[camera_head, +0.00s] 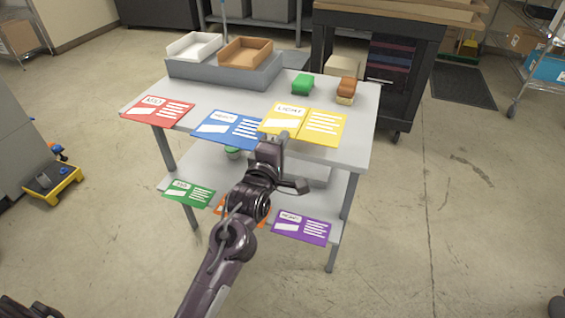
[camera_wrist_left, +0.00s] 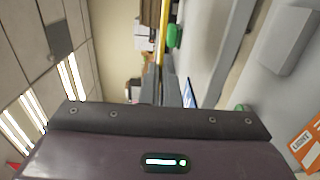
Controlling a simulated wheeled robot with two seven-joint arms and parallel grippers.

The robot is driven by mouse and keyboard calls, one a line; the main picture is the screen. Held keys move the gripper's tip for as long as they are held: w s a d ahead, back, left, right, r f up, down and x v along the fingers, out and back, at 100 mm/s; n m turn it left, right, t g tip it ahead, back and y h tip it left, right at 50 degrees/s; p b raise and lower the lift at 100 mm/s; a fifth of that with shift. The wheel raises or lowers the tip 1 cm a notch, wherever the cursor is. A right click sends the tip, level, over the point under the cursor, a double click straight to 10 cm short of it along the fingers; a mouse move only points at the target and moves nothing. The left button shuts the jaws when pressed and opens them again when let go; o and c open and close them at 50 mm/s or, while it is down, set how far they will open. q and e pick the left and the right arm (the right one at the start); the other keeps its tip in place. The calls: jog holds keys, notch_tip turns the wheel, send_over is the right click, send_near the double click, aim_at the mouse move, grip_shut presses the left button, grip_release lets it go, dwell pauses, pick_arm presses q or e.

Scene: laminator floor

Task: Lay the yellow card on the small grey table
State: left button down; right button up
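The yellow card (camera_head: 322,126), with a white label and white lines, shows over the front right part of a grey two-level table (camera_head: 357,110) in the head view. It covers the right end of the blue card. My left gripper (camera_head: 274,147) is at the card's near left edge. In the left wrist view the yellow card (camera_wrist_left: 163,32) is a thin edge-on strip running out from between the fingers (camera_wrist_left: 161,85), which are closed on it. The card appears slightly above the tabletop. My right gripper is not in view.
Red (camera_head: 157,110) and blue (camera_head: 228,128) cards lie along the table's front. Green (camera_head: 188,193) and purple (camera_head: 302,227) cards lie on the lower shelf; an orange one is mostly hidden by my arm.

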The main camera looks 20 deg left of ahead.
pick_arm(q)
notch_tip(320, 180, down, 7)
jog(key=shift+r, duration=0.2)
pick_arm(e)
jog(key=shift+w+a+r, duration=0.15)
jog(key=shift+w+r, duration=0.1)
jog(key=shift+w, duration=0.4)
pick_arm(q)
jog(key=shift+f+b, duration=0.2)
jog(key=shift+b, duration=0.1)
jog(key=c, duration=1.7)
grip_release()
jog(key=shift+r, duration=0.15)
